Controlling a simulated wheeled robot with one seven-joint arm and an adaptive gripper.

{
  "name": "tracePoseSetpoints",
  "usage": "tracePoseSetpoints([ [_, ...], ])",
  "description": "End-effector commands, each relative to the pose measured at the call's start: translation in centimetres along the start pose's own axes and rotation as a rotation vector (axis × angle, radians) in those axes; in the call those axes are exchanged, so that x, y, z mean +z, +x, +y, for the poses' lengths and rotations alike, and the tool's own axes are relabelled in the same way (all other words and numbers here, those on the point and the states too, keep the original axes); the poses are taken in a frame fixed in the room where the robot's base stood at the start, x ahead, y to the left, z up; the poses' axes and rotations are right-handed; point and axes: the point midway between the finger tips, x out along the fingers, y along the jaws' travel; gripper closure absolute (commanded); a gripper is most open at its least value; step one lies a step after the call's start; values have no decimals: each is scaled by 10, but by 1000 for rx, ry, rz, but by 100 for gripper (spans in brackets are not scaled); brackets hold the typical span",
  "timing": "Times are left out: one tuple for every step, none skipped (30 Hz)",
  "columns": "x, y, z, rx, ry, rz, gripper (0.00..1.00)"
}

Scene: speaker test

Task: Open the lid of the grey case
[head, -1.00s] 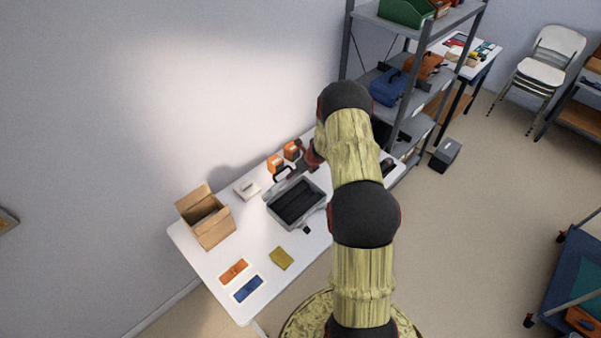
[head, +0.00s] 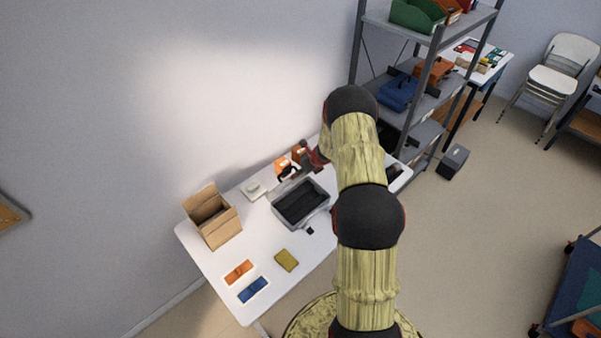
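The grey case (head: 316,216) stands on the white table with its dark inside showing from above. A narrow grey strip (head: 287,186) runs along its back edge and looks like the raised lid seen nearly edge-on. My gripper (head: 287,174) is just behind that back edge, small and dark at the end of my arm. I cannot tell whether it touches the lid or whether its fingers are apart. A small dark piece (head: 310,230) is at the case's front.
On the white table (head: 225,267) are an open cardboard box (head: 222,229), a white item (head: 252,188), orange items (head: 282,164), a mustard cloth-like piece (head: 287,260), and orange (head: 239,272) and blue (head: 253,290) pieces. A grey shelf (head: 424,105) stands at the right.

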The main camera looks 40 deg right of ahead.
Motion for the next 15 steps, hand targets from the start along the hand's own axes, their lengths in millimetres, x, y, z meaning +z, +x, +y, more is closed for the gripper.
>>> tracePoseSetpoints([
  [1, -1, -1, -1, 0, -2, 100],
  [1, -1, -1, -1, 0, -2, 100],
  [1, -1, -1, -1, 0, -2, 100],
  [1, -1, -1, -1, 0, -2, 100],
  [1, -1, -1, -1, 0, -2, 100],
  [1, -1, -1, -1, 0, -2, 100],
  [1, -1, -1, -1, 0, -2, 100],
  [1, -1, -1, -1, 0, -2, 100],
  [1, -1, -1, -1, 0, -2, 100],
  [1, -1, -1, -1, 0, -2, 100],
  [1, -1, -1, -1, 0, -2, 100],
  [1, -1, -1, -1, 0, -2, 54],
  [1, -1, -1, -1, 0, -2, 52],
  [1, -1, -1, -1, 0, -2, 50],
  [1, -1, -1, -1, 0, -2, 48],
])
